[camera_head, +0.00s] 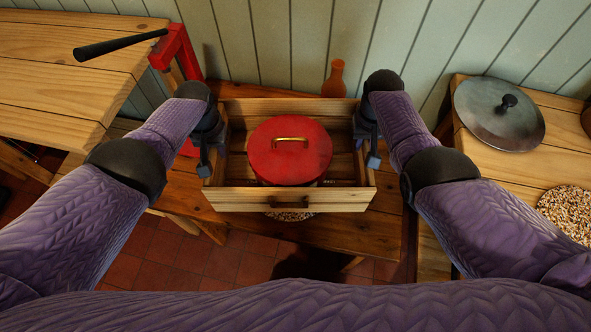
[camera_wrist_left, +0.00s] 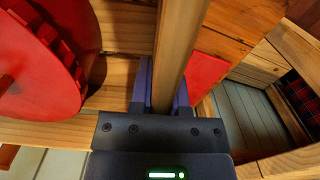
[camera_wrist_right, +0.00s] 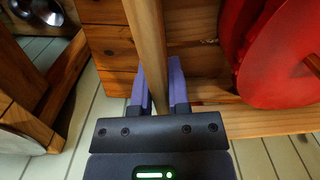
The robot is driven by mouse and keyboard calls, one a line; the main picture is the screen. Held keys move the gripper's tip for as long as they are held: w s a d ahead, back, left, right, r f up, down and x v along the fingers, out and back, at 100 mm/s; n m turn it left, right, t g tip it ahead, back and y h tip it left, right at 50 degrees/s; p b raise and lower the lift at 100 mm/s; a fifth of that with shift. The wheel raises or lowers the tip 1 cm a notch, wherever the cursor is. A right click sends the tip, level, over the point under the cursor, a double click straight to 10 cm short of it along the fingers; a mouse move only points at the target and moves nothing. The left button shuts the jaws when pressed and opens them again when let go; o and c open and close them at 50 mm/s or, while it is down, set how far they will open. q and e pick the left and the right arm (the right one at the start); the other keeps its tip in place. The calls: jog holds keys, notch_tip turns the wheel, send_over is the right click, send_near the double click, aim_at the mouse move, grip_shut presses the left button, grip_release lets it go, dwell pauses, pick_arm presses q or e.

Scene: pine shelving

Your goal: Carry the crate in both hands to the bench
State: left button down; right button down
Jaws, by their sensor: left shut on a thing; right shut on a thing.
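The wooden crate (camera_head: 240,199) is in the middle of the head view, with a dark handle on its near wall. A round red lidded pot (camera_head: 290,160) with a brass handle sits inside it. My left gripper (camera_head: 208,160) is shut on the crate's left wall, and its fingers straddle that wall in the left wrist view (camera_wrist_left: 166,90). My right gripper (camera_head: 370,150) is shut on the crate's right wall, as the right wrist view (camera_wrist_right: 160,90) also shows. The crate looks level. A brown wooden bench (camera_head: 350,233) lies under it; I cannot tell whether they touch.
A red frame with a black handle (camera_head: 175,50) stands at the left by a pine top (camera_head: 50,80). An orange bottle (camera_head: 334,80) is behind the crate. A grey lid (camera_head: 499,113) and a speckled round mat (camera_head: 568,210) lie on the right pine surface. A plank wall closes the back.

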aim_at(219, 159)
pick_arm(q)
jog(key=shift+s+r, duration=0.1)
pick_arm(e)
jog(key=shift+a+r, duration=0.1)
jog(key=shift+a, duration=0.05)
